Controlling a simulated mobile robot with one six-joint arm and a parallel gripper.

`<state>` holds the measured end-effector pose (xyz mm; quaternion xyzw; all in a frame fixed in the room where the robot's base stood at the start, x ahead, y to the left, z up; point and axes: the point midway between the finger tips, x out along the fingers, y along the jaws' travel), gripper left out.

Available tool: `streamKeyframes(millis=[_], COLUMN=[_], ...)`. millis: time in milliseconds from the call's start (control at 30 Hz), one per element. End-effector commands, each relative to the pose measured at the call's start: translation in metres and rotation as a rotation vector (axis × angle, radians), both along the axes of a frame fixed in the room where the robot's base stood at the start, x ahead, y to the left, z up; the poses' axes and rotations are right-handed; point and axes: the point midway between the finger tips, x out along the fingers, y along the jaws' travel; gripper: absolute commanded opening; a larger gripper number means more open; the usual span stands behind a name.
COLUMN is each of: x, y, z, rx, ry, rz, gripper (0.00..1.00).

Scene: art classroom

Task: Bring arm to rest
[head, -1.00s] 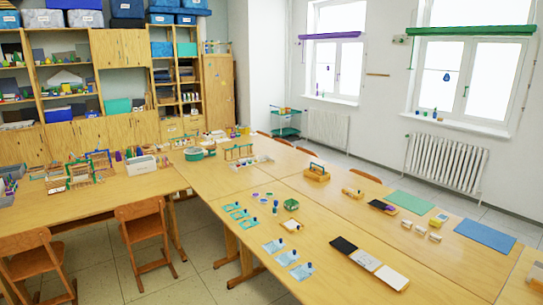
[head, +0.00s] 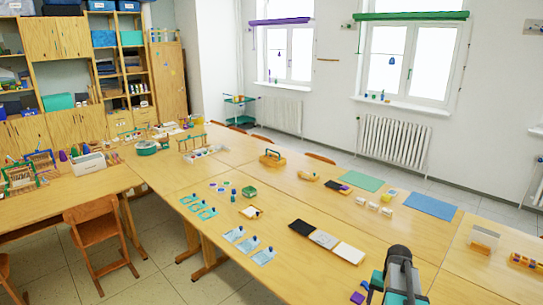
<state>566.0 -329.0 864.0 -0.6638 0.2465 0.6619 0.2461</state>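Part of my arm, dark grey and teal, shows at the bottom right of the head view, over the near end of the long wooden table (head: 330,282). My gripper's fingertips cannot be made out, so I cannot tell whether it is open or shut, or whether it holds anything. A small purple object (head: 357,297) lies on the table just left of the arm.
Black, grey and white panels (head: 323,239) lie left of and beyond the arm. A blue mat (head: 430,207) and green mat (head: 361,181) lie farther back. A wooden holder (head: 484,239) stands at right. A wooden chair (head: 100,240) stands at the left table.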

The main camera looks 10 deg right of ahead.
Motion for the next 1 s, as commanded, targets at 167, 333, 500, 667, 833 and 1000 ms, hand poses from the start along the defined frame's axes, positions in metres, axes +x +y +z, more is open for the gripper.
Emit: streamKeyframes(millis=[167,333,500,667,833,1000], x=[0.012,0.019,0.02,0.017,0.01,0.002], y=[0.06,0.112,0.164,0.211,0.258,0.292], z=[-0.013,-0.025,-0.035,-0.044,-0.053,-0.06], rx=[0.0,0.0,0.0,-0.001,-0.001,-0.001], ry=[0.001,0.001,0.0,-0.001,-0.001,-0.002], rz=[0.119,0.226,0.335,0.437,0.541,0.621], gripper=[0.7,0.7,0.7,0.7,0.7,0.7])
